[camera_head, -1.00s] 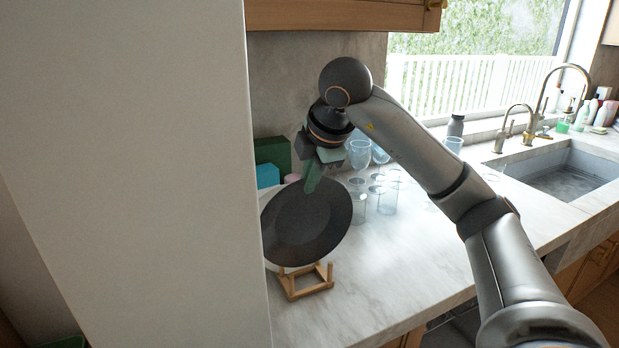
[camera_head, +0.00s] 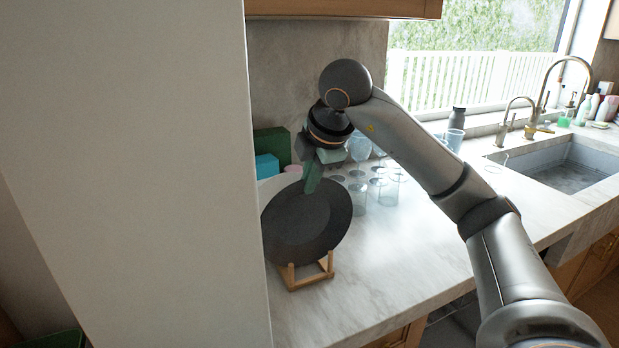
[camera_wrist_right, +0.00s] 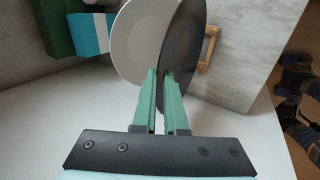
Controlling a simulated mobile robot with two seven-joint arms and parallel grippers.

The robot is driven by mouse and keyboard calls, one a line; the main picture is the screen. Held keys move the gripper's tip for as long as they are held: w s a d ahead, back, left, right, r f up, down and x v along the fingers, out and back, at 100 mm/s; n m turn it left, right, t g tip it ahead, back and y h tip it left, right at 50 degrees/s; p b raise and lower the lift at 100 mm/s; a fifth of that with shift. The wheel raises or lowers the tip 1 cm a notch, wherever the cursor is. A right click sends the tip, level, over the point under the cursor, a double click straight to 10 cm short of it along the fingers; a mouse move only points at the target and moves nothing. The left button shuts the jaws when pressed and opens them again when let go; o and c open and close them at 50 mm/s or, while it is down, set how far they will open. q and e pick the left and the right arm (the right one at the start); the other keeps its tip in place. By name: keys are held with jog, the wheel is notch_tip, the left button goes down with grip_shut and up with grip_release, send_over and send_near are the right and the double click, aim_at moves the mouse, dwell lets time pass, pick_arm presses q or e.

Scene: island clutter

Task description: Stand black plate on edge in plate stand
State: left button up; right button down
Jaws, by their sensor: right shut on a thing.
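The black plate (camera_head: 305,226) is upright on its edge, its face toward the head camera. Its lower edge is at the wooden plate stand (camera_head: 308,281); I cannot tell if it rests in the slot. My right gripper (camera_head: 312,184) is shut on the plate's upper rim. In the right wrist view the green fingers (camera_wrist_right: 162,78) pinch the rim of the black plate (camera_wrist_right: 182,48), and part of the stand (camera_wrist_right: 208,48) shows beyond it. A white plate (camera_wrist_right: 138,40) is beside the black one, mostly hidden in the head view. My left gripper is not in view.
Several clear glasses (camera_head: 388,190) stand right of the plate. Green (camera_head: 272,147) and blue (camera_head: 267,167) boxes are behind it. A white wall or panel (camera_head: 130,170) blocks the left side. The counter front right of the stand is clear (camera_head: 400,260).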

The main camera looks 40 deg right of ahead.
jog(key=shift+f+b, duration=1.05)
jog(key=shift+f, duration=0.2)
jog(key=c, duration=0.9)
grip_release()
jog(key=shift+r, duration=0.1)
jog(key=p+v, duration=0.4)
jog(key=v, duration=0.3)
